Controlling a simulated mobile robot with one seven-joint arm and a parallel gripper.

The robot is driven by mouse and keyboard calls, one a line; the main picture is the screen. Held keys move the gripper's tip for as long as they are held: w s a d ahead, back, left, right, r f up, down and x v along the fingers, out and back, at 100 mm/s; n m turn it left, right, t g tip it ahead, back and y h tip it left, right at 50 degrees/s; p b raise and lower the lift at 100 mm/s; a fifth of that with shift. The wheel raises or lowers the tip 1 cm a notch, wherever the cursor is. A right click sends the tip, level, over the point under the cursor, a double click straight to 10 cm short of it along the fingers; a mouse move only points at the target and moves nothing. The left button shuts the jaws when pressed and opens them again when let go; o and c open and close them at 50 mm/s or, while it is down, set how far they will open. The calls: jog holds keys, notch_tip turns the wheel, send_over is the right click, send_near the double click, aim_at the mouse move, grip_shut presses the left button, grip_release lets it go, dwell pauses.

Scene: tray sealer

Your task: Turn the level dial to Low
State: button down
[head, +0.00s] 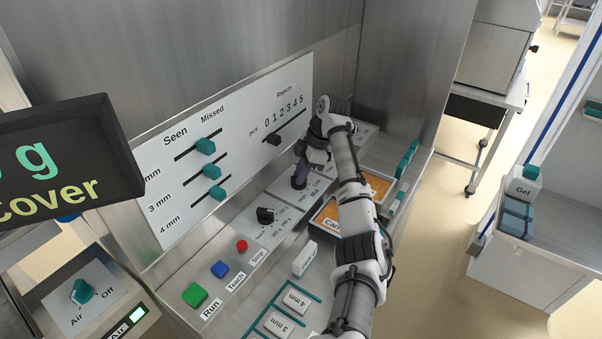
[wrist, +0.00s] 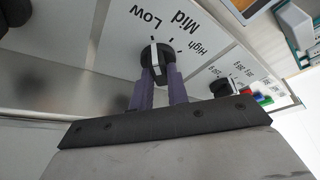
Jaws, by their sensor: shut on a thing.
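The level dial (wrist: 157,58) is a round black knob with a white pointer line, on a white panel marked Low, Mid and High. In the wrist view the pointer points up, roughly toward the word Low (wrist: 148,16). My gripper (wrist: 160,76) has its two purple fingers shut on the dial's near part. In the head view my gripper (head: 300,178) comes down onto the sloped panel, and it hides the dial there. Part of the Low–Mid–High lettering (head: 314,191) shows just beside the fingers.
Another black dial (head: 265,215) sits to the left, with red, blue and green buttons (head: 195,295) nearer. An upright panel with teal sliders (head: 206,146) stands behind. An orange-topped tray (head: 329,222) lies right, partly behind my arm.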

dwell(0.3)
jog(key=c, duration=1.4)
grip_release()
jog(key=shift+o, duration=0.2)
jog(key=shift+r, duration=0.1)
jog(key=v, duration=1.3)
jog(key=shift+d+r, duration=0.15)
jog(key=shift+r, duration=0.2)
